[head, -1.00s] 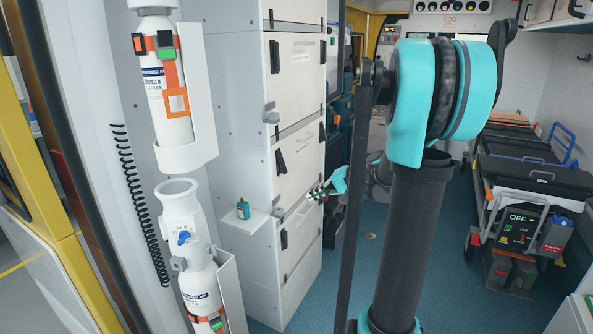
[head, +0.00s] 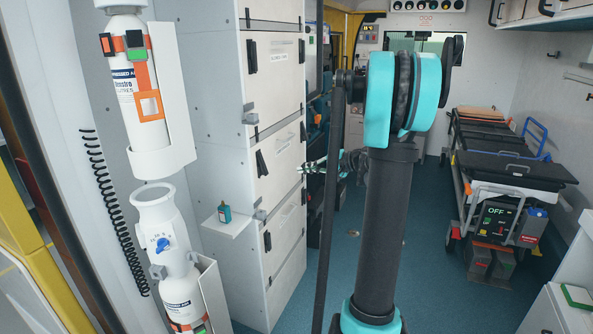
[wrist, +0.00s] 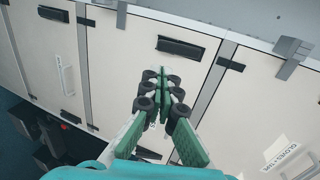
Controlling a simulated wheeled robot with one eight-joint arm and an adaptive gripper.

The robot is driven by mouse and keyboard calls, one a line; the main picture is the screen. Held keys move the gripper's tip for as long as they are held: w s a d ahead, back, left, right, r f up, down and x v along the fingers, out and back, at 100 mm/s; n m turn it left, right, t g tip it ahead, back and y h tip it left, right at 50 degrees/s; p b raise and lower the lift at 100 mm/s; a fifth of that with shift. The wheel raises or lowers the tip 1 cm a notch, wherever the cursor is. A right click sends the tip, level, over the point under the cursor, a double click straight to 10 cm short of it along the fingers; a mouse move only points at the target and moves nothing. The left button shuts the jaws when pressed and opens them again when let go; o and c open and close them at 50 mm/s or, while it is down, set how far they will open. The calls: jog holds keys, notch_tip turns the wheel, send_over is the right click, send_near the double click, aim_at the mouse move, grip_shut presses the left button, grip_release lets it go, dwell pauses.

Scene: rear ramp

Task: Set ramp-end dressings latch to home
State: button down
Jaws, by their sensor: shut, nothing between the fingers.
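The white cabinet front (head: 285,100) stands left of centre in the head view, with black latches near the panel sides. The ramp-end latch (head: 261,162) of the middle panel sits tilted, while those above and below look closer to upright. I take it for the dressings latch; I cannot read its label. In the wrist view a black latch (wrist: 180,48) lies on the panel beyond my fingertips. My gripper (wrist: 160,82) is shut and empty, apart from that latch. In the head view my gripper (head: 306,169) is small, near the cabinet's far edge, partly behind my arm.
A stretcher (head: 490,165) fills the right side. Blue floor (head: 420,260) is clear between. Grey metal catches (wrist: 293,55) stick out along the cabinet edge.

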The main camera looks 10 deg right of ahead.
aim_at(267, 172)
jog(key=x, duration=1.3)
jog(key=shift+w+a+f, duration=0.35)
jog(key=shift+a+f, duration=0.1)
jog(key=shift+f, duration=0.2)
jog(key=shift+r, duration=0.15)
jog(key=shift+r, duration=0.65)
